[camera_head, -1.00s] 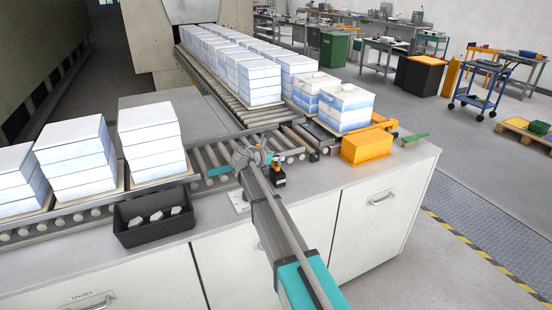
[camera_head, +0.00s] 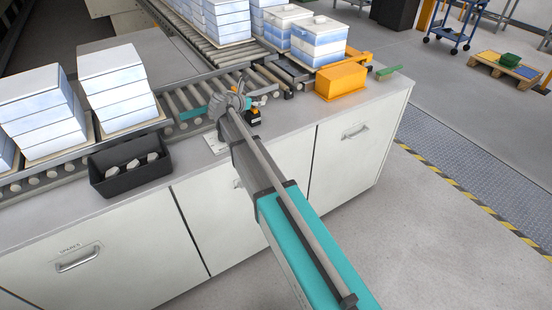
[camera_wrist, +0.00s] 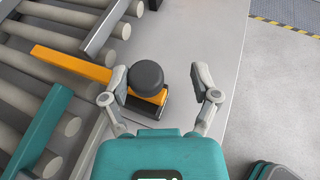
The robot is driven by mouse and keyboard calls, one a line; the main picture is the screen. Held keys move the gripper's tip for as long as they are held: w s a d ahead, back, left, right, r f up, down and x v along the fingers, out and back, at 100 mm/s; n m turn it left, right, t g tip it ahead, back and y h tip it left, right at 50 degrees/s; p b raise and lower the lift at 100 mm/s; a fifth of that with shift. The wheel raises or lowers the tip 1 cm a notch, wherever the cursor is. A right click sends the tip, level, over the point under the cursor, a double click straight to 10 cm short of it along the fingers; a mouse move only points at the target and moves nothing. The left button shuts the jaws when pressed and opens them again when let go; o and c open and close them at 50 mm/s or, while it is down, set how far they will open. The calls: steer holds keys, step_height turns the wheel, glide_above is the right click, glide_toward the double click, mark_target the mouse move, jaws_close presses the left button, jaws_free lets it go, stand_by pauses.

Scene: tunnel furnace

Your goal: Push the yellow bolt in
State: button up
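The yellow bolt (camera_wrist: 75,64) is an orange-yellow bar with a round black knob (camera_wrist: 146,77) on its near end, in the wrist view. Its far end reaches over the conveyor rollers. In the head view only a small black and yellow part of it (camera_head: 253,117) shows beside my gripper. My gripper (camera_wrist: 161,82) is open in the wrist view, with one finger on each side of the knob. The left finger is close to the knob and a gap shows at the right finger. I cannot tell whether they touch. My gripper also shows in the head view (camera_head: 231,101).
A teal bar (camera_wrist: 38,132) and a grey bar (camera_wrist: 108,30) lie near the bolt over the rollers. A black bin (camera_head: 130,168) with grey pieces stands on the counter at left. An orange box (camera_head: 341,82) stands at right. White-blue stacks line the conveyor.

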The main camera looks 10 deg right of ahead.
steer(key=s+d, duration=0.2)
steer(key=s, duration=0.4)
steer(key=p+v, duration=0.6)
steer(key=v, duration=0.8)
steer(key=s+d+f+m+g+y+b, duration=0.2)
steer(key=s+d+f+m+g+y, duration=0.3)
steer(key=s+d+f+m, duration=0.4)
steer(key=shift+s+d+f+m+g, duration=0.35)
steer(key=shift+s+f+m+g, duration=1)
steer(key=shift+m, duration=2.35)
steer(key=shift+s+r+t, duration=0.3)
steer(key=shift+r+t, duration=0.15)
steer(key=shift+t, duration=0.1)
